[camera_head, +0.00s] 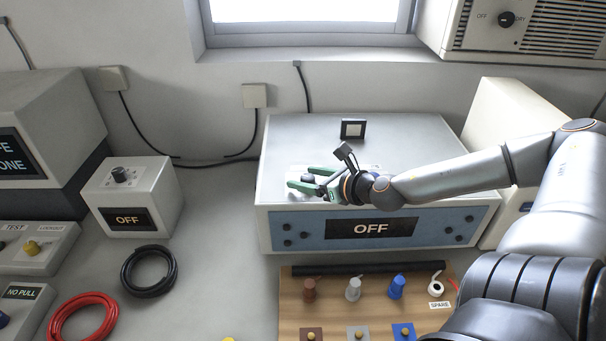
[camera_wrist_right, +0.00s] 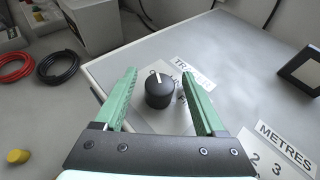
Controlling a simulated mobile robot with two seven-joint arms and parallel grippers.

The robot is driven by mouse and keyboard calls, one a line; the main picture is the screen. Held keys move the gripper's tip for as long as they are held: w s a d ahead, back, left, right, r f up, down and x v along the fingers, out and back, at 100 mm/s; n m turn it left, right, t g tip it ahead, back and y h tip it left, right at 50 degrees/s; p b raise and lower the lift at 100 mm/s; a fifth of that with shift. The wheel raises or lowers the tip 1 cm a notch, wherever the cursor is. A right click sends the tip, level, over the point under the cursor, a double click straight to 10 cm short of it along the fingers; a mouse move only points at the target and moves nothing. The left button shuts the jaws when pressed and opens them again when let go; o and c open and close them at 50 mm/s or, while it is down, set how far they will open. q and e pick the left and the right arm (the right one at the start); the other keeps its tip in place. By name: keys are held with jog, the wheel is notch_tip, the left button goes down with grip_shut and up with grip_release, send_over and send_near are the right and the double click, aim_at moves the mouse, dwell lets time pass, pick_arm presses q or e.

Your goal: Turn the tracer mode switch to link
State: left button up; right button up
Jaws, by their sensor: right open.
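The tracer switch is a black round knob (camera_wrist_right: 159,92) with a white pointer mark, on top of a light grey box (camera_head: 400,135). A label reading partly "TRACER" (camera_wrist_right: 190,74) lies beside it; the smaller position letters are partly hidden by the knob and fingers. My right gripper (camera_head: 299,177) has green fingers and is over the box's front left top. In the right wrist view the gripper (camera_wrist_right: 160,76) is open, with one finger on each side of the knob, apart from it. The box's front display (camera_head: 372,229) reads OFF. My left gripper is not in view.
A small black framed block (camera_head: 352,129) stands behind the gripper on the box top. A "METRES" label (camera_wrist_right: 287,142) is near my right finger. A smaller box with a knob (camera_head: 127,218) also reads OFF. A wooden board with coloured plugs (camera_head: 310,288) lies in front.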

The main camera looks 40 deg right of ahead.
grip_shut()
dwell(0.7)
